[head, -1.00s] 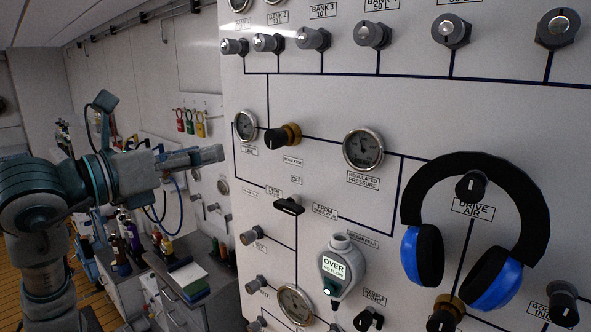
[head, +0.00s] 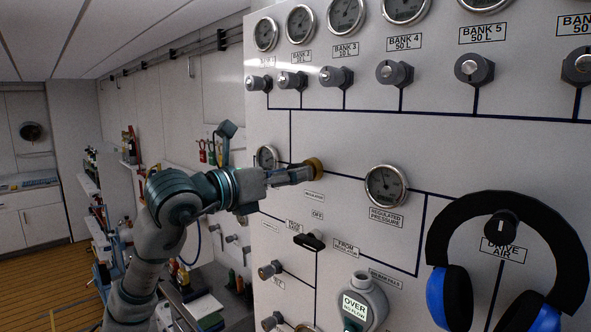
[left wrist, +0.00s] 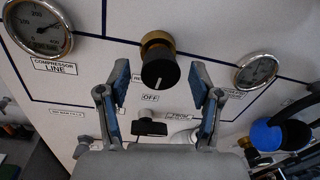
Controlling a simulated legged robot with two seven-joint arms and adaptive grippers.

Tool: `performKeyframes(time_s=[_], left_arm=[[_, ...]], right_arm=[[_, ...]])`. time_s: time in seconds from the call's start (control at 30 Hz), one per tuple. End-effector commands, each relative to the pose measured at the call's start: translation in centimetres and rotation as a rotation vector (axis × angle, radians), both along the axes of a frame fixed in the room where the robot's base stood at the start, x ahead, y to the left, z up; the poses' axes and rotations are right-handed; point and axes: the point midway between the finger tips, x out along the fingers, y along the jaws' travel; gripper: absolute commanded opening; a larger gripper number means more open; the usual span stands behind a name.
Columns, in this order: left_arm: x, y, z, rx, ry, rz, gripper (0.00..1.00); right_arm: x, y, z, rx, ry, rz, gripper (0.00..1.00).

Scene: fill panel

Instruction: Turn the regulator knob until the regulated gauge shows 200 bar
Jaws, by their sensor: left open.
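The regulator knob is black with a brass collar (head: 317,166); in the head view my gripper covers most of it. In the left wrist view the black knob (left wrist: 160,72) shows fully, its white mark pointing down. My left gripper (head: 304,174) is open in front of the panel. In the left wrist view its fingers (left wrist: 160,78) stand apart, one on each side of the knob, with gaps visible; I cannot tell the remaining depth. The regulated pressure gauge (head: 386,185) is right of the knob; its reading is too small to tell. My right gripper is not in view.
A black lever (head: 309,241) sits below the knob. Blue headphones (head: 450,292) hang at the right. A row of bank valves (head: 396,73) runs above. The compressor line gauge (left wrist: 38,27) is left of the knob.

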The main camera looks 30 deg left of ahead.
Motion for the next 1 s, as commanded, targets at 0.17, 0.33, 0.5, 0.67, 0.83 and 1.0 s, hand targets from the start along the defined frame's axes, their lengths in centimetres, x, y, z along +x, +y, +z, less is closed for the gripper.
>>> performKeyframes(time_s=[0.17, 0.33, 0.5, 0.67, 0.83, 1.0], left_arm=[[1.4, -0.6, 0.0, 0.0, 0.0, 0.0, 0.65], [1.6, -0.7, 0.0, 0.001, -0.001, 0.0, 0.65], [1.6, -0.7, 0.0, 0.001, 0.0, 0.0, 0.57], [1.6, -0.8, 0.0, 0.001, 0.0, 0.0, 0.17], [1.7, -0.7, -0.1, 0.001, 0.0, 0.001, 0.04], [1.7, -0.7, 0.0, 0.022, -0.007, 0.001, 0.04]], right_arm=[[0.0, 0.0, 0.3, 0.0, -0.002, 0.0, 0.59], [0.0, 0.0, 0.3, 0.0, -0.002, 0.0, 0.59], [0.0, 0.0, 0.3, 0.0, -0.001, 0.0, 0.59], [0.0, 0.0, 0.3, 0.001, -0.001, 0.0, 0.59], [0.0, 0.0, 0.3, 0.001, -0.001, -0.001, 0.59], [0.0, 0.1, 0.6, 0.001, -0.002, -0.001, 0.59]])
